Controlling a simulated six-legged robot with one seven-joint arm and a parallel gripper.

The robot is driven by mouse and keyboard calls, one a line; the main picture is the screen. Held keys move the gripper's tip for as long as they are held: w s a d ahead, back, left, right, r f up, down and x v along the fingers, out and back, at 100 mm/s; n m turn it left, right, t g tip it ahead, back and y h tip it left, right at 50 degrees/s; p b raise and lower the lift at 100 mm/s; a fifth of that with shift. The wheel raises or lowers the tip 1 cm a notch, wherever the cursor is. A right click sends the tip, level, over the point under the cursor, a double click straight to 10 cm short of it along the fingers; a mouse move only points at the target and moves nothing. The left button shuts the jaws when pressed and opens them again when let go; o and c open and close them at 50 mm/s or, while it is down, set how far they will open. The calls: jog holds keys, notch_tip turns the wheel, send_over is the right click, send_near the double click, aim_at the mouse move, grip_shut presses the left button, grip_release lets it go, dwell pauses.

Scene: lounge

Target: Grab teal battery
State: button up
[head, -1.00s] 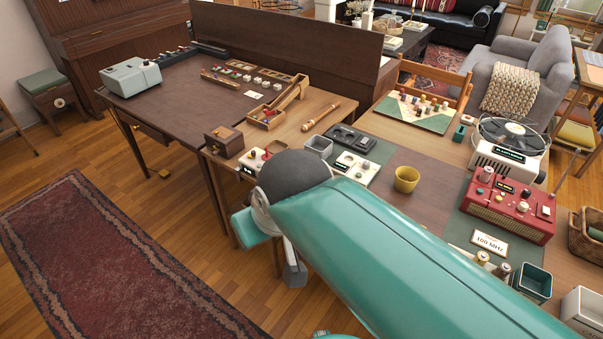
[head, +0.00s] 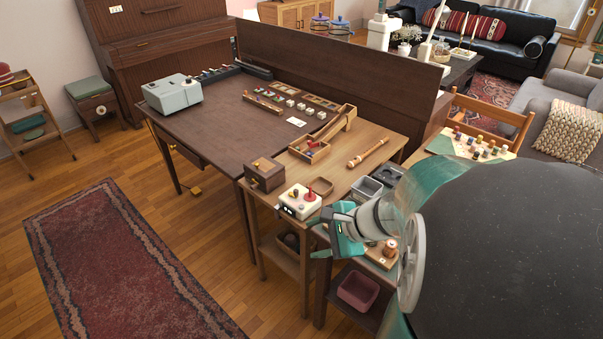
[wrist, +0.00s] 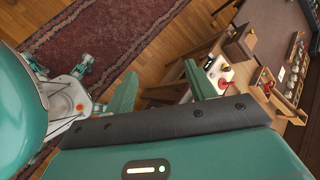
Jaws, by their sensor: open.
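I cannot make out a teal battery in either current view; my large arm link hides the right part of the tables in the head view. My gripper (head: 322,234) is at the front edge of the smaller wooden table (head: 350,185), beside a cream joystick box (head: 299,202) with red and yellow knobs. The gripper is open, with nothing seen between its fingers. In the wrist view the two teal fingers (wrist: 160,85) stand apart, with floor and furniture beyond them. The joystick box also shows there near the right fingertip (wrist: 218,74).
A small wooden box (head: 264,174), a wooden tray (head: 309,150) and a wooden flute (head: 368,153) lie near the gripper. A grey bin (head: 367,188) stands close behind it. A pink bin (head: 358,290) sits on a lower shelf. The floor at left is open, with a red rug (head: 120,270).

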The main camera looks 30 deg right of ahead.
jog(key=s+d+f+m+t+h, duration=0.2)
jog(key=d+f+m+t+h, duration=0.15)
jog(key=d+m, duration=0.5)
jog(key=s+d+f+m+t+h, duration=0.2)
jog(key=d+f+m, duration=0.2)
jog(key=d+m, duration=0.5)
jog(key=shift+n+g, duration=0.25)
jog(key=shift+n, duration=0.1)
jog(key=x, duration=0.5)
jog(key=d+x, duration=0.1)
jog(key=x, duration=0.2)
jog(key=shift+w+d+f, duration=0.1)
jog(key=shift+w+f, duration=0.05)
jog(key=shift+w, duration=0.05)
jog(key=shift+d+x, duration=0.2)
jog(key=shift+x, duration=2.45)
jog(key=shift+f, duration=0.15)
jog(key=shift+c, duration=0.2)
jog(key=c, duration=1.1)
